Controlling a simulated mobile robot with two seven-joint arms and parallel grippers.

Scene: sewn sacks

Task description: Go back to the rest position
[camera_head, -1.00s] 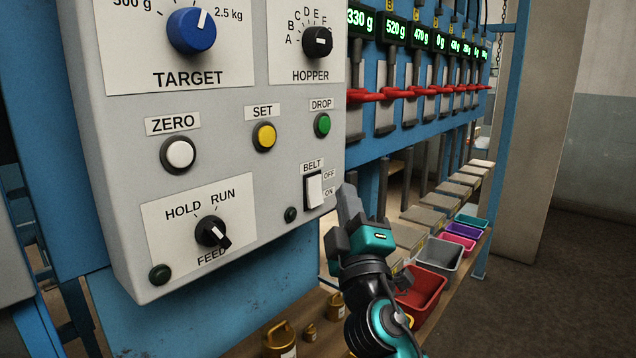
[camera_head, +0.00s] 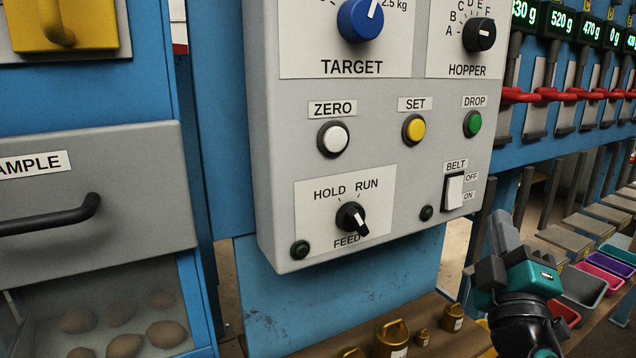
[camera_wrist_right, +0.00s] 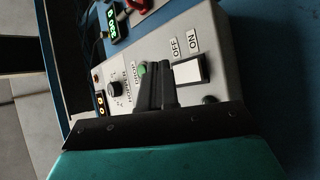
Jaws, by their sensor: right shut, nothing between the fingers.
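My right gripper (camera_head: 502,232) is at the lower right in the head view, its fingers together and pointing up, with nothing held. It stands to the right of and below the BELT rocker switch (camera_head: 453,192), in front of the panel's lower right edge. In the right wrist view the shut fingers (camera_wrist_right: 160,72) show dark against the grey control panel (camera_wrist_right: 215,45), beside the white belt switch (camera_wrist_right: 190,72). In the head view the control panel (camera_head: 400,228) fills the middle. My left gripper is not in view.
A SAMPLE drawer (camera_head: 100,225) with a dark handle is at the left, above a bin of potato-like lumps (camera_head: 120,315). Brass weights (camera_head: 390,338) stand on a shelf below. Coloured trays (camera_head: 585,285) and red levers (camera_head: 550,94) are at the right.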

